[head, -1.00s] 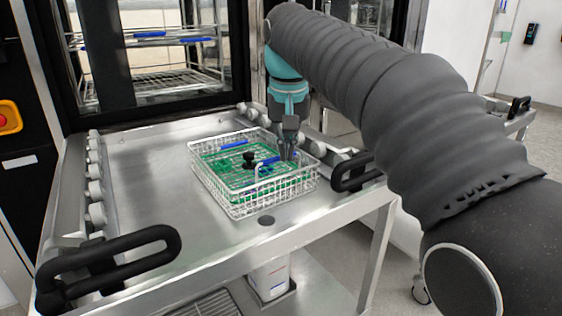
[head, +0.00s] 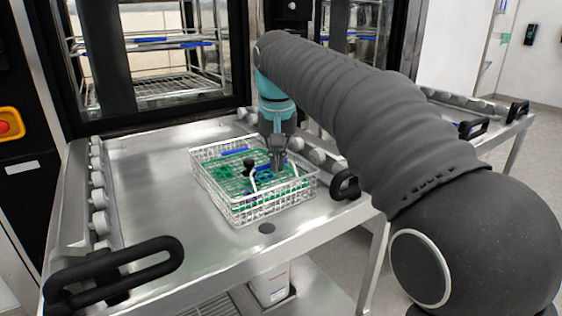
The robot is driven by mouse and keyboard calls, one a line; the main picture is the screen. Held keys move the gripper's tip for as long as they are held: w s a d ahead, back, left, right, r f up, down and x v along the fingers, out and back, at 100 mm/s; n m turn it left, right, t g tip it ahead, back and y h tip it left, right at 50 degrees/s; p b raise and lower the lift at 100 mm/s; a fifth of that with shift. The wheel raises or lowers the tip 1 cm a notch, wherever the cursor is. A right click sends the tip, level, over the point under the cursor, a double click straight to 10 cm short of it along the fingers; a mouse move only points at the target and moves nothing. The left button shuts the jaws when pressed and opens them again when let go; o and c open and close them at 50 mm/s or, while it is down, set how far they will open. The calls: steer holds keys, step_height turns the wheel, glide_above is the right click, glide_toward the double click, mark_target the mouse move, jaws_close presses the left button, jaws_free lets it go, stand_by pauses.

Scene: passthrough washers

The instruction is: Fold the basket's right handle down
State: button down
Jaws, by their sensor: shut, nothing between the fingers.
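The white wire basket (head: 240,215) stands on the steel cart top, with green contents inside. A blue handle grip (head: 235,151) lies low at its far left side. The right handle (head: 252,180) shows as a bent wire at its near end and a blue grip, partly hidden by my gripper. It appears to lean inward, but its exact angle is unclear. My gripper (head: 277,168) points down over the right half of the basket, shut and empty, close to the right handle. I cannot tell whether they touch.
A black knob (head: 249,166) stands up in the basket beside the right handle. Rollers (head: 98,190) line the cart's sides. Black cart handles (head: 120,270) stick out at the front. The cart top (head: 150,190) is clear left of the basket.

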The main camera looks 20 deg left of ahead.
steer(key=shift+w+a+r+p, duration=0.1)
steer(key=shift+w+a+p, duration=0.3)
steer(key=shift+a+p, duration=0.1)
steer(key=shift+w+a, duration=0.2)
steer(key=shift+a, duration=0.05)
steer(key=shift+w+a, duration=0.65)
steer(key=shift+a, duration=0.15)
step_height(320, 180, up, 7)
